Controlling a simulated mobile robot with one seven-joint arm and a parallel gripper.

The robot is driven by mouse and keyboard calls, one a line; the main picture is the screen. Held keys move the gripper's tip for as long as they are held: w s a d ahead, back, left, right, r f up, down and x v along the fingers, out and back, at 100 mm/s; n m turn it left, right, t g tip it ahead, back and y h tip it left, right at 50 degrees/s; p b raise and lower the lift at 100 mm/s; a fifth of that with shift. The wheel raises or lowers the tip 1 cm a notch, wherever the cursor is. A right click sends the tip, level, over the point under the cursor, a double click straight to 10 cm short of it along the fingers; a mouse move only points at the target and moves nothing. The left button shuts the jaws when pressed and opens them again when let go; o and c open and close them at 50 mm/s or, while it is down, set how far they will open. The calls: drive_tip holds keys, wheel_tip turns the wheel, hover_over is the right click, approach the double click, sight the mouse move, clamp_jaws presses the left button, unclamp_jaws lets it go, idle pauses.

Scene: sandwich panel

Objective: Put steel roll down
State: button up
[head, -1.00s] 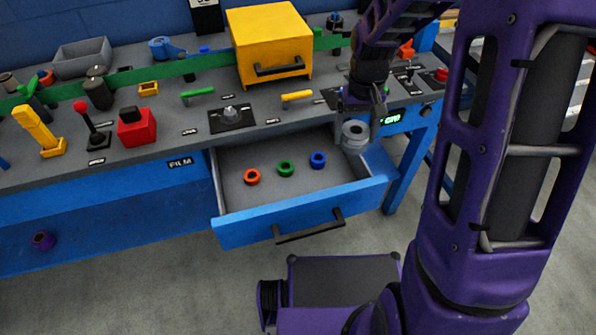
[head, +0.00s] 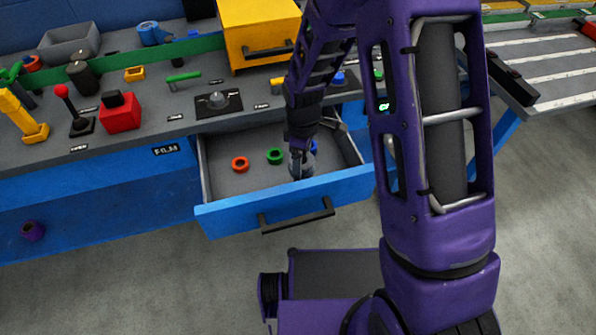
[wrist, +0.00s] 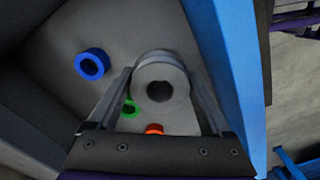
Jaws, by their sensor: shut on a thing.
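The steel roll (wrist: 166,72) is a grey ring with a dark hole, held between the two fingers of my gripper (wrist: 160,90) in the wrist view. In the head view my gripper (head: 300,165) is low inside the open drawer (head: 238,218), near its front wall and right part. The steel roll (head: 301,172) shows only partly there, below my gripper. I cannot tell whether it touches the drawer floor.
A red ring (head: 240,164), a green ring (head: 275,156) and a blue ring (wrist: 92,64) lie on the drawer floor. The drawer's left side is free. Above stands the panel with a red box (head: 120,113), a knob plate (head: 217,103) and a yellow box (head: 262,30).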

drive_tip(key=shift+f+b, duration=0.3)
drive_tip(key=shift+f, duration=1.9)
drive_tip(key=shift+f, duration=0.2)
drive_tip(key=o, duration=1.5)
drive_tip(key=shift+o, duration=0.2)
wheel_tip(320, 180, up, 12)
drive_tip(key=p, duration=0.2)
drive_tip(key=shift+r, duration=0.25)
